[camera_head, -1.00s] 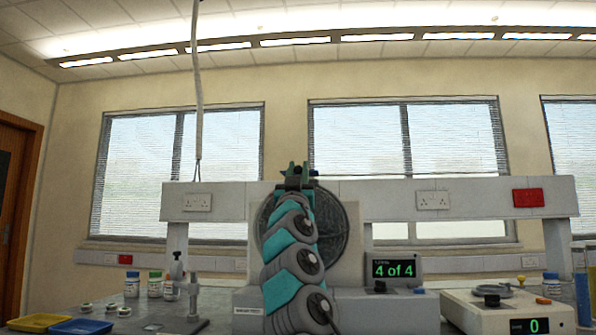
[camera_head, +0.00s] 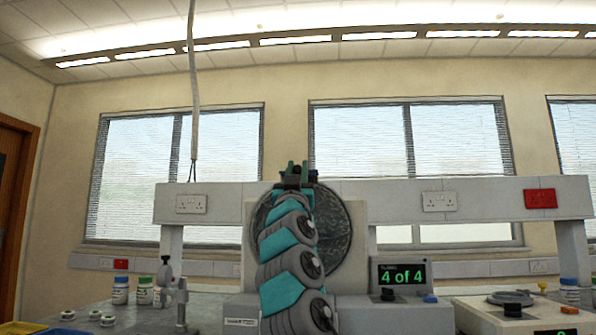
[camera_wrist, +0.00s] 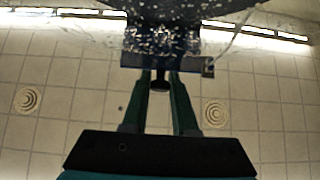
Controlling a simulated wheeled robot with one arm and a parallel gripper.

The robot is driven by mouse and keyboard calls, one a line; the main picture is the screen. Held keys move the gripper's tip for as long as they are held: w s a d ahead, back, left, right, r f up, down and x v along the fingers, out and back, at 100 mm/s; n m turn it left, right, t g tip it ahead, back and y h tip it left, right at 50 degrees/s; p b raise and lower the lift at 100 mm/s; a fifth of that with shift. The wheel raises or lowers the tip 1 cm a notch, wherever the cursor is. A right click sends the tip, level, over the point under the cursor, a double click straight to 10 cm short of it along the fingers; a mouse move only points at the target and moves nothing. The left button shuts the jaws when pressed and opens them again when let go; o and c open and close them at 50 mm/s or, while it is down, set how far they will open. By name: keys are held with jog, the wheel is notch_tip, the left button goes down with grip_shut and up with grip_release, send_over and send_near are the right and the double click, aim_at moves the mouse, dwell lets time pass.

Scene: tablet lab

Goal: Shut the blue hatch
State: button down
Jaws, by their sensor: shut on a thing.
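The round grey drum (camera_head: 342,234) of the machine stands straight ahead, partly hidden behind my arm. My gripper (camera_head: 295,168) is at the top of the drum. In the wrist view, the dark blue hatch (camera_wrist: 190,65) shows as a straight strip across the speckled, see-through drum wall. A small dark knob (camera_wrist: 160,84) projects from it between my green fingertips. My gripper (camera_wrist: 160,80) is shut on this knob. I cannot tell how far open the hatch is.
A display (camera_head: 402,276) reading "4 of 4" stands right of the drum. A balance (camera_head: 510,310) is further right. Several bottles (camera_head: 120,290) and a grey stand (camera_head: 178,296) are on the left. A white shelf rail (camera_head: 440,202) with sockets runs behind.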

jog(key=shift+w+d, duration=0.1)
jog(key=c, duration=0.7)
grip_release()
jog(key=shift+f, duration=0.1)
jog(key=b+v, duration=0.3)
jog(key=v, duration=0.3)
jog(key=shift+f, duration=0.15)
jog(key=shift+s+f, duration=0.5)
jog(key=shift+s, duration=0.1)
